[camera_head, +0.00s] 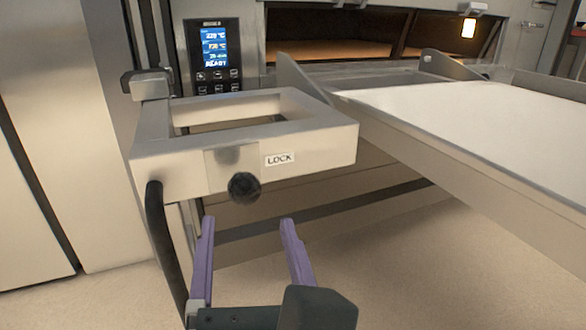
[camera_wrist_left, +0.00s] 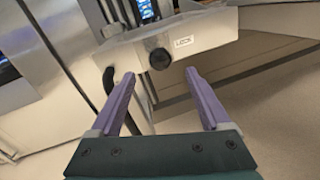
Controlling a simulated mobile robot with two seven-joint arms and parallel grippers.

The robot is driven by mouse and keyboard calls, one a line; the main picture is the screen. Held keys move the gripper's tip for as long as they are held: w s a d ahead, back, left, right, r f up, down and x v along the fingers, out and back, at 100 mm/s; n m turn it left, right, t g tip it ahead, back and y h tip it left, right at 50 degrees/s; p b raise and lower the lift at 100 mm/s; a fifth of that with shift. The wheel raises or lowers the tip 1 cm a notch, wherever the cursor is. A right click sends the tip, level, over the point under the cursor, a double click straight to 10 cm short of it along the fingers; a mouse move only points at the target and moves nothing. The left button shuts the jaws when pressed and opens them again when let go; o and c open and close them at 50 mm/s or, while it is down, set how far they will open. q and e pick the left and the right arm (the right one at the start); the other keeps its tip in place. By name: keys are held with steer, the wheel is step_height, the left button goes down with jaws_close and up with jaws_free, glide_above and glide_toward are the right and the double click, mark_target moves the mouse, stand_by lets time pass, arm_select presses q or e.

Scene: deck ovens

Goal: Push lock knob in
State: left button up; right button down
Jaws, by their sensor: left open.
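The lock knob (camera_head: 244,187) is a round black knob on the front face of a pale metal frame (camera_head: 320,146), just left of a white LOCK label (camera_head: 280,160). My left gripper (camera_head: 247,222) is open and empty, with its two purple fingers pointing toward the frame, below the knob in the head view. In the left wrist view the knob (camera_wrist_left: 160,59) shows beyond and between the fingertips (camera_wrist_left: 160,73). The fingers look apart from the knob. My right gripper is not in view.
A loader with a white belt (camera_head: 470,120) extends at the right before the lit oven opening (camera_head: 350,45). A control panel (camera_head: 214,50) reading READY is behind the frame. A black cable (camera_head: 160,235) hangs at the frame's left. Open floor lies below.

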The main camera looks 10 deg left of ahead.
mark_target(246, 195)
arm_select(q)
steer(key=b+x, duration=0.1)
steer(key=x, duration=0.5)
steer(key=shift+w+a, duration=0.15)
steer(key=shift+w, duration=0.1)
steer(key=shift+w+a, duration=0.2)
steer(key=shift+w, duration=0.35)
jaws_close()
